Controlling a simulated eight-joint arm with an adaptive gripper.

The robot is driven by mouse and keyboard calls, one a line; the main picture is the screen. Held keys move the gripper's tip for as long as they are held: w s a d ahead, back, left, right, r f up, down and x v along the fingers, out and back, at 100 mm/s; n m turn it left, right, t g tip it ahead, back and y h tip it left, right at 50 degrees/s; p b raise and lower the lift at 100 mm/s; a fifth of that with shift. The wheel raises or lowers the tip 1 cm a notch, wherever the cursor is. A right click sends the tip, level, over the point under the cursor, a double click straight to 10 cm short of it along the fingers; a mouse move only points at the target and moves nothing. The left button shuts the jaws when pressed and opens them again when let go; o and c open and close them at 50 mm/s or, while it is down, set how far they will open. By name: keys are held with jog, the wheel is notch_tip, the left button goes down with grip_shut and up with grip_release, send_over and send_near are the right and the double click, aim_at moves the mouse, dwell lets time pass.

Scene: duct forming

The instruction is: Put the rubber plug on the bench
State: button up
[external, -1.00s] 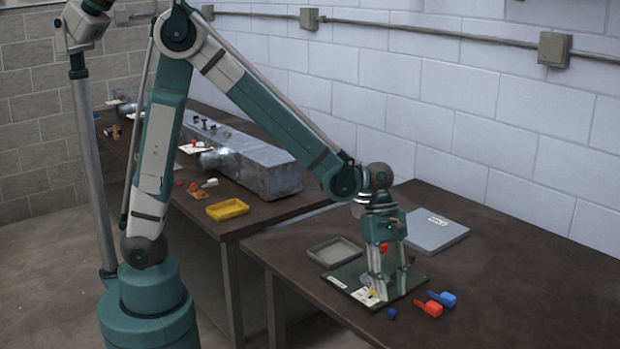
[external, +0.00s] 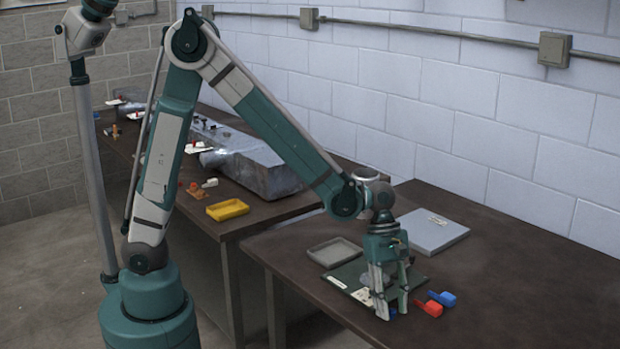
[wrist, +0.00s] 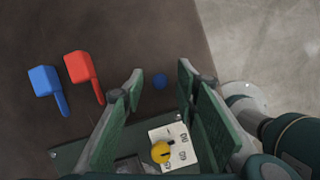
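A small round dark-blue piece (wrist: 160,81), which looks like the rubber plug, lies on the dark brown bench (wrist: 125,25) in the wrist view. My gripper (wrist: 160,71) is open, and its two green-padded fingers stand on either side of the piece with a gap to each. In the external view my gripper (external: 393,313) is low at the front of the bench (external: 520,270), fingers pointing down. There the fingers mostly hide the blue piece. I cannot tell how far the fingertips are above the bench.
A dark green plate with a white label and yellow knob (wrist: 161,151) lies beside my fingers. Red (external: 430,308) and blue (external: 444,298) handled blocks lie to the right. A grey tray (external: 335,252) and grey flat box (external: 432,231) sit farther back. The bench's right side is clear.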

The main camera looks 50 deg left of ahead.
dwell(0.3)
jog(key=c, duration=0.7)
jog(key=shift+c, duration=0.3)
jog(key=shift+r, duration=0.15)
notch_tip(320, 180, up, 10)
jog(key=p, duration=0.2)
dwell(0.5)
jog(key=shift+p, duration=0.3)
